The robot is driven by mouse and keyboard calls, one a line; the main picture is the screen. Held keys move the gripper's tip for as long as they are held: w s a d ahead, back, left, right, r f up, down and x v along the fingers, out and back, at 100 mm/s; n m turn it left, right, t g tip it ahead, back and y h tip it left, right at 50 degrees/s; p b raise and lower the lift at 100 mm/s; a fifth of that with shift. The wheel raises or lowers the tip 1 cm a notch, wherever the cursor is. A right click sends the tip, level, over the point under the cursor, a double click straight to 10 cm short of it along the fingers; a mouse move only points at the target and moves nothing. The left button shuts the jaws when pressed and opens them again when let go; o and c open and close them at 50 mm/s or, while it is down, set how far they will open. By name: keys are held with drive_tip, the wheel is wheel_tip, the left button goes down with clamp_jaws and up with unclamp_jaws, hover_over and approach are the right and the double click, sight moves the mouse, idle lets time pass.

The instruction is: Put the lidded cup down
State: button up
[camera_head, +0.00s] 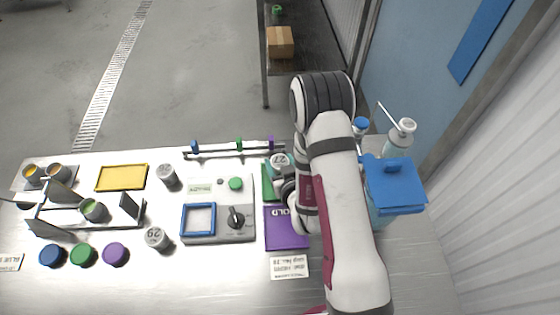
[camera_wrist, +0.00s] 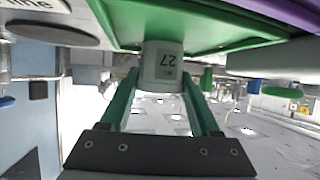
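The lidded cup (camera_wrist: 162,65) is small and grey-white with a label reading 27. It sits between the two green fingers of my gripper (camera_wrist: 163,80), which press on it from both sides. In the head view the cup (camera_head: 281,160) shows beside my arm, at the far end of a green pad (camera_head: 267,184). The green pad (camera_wrist: 215,30) also fills the upper part of the wrist view, right by the cup. I cannot tell whether the cup touches the pad. My arm hides most of the gripper and part of the pad in the head view.
A purple pad (camera_head: 287,240) lies in front of the green one. A grey device (camera_head: 236,200) with a knob stands to the left, a low rack (camera_head: 235,150) behind. A blue-lidded container (camera_head: 395,190) stands right of my arm. Other cups (camera_head: 156,238) stand further left.

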sight(281, 164)
drive_tip(key=o, duration=0.4)
drive_tip(key=shift+r, duration=0.1)
drive_tip(key=shift+v, duration=2)
drive_tip(key=shift+r, duration=0.1)
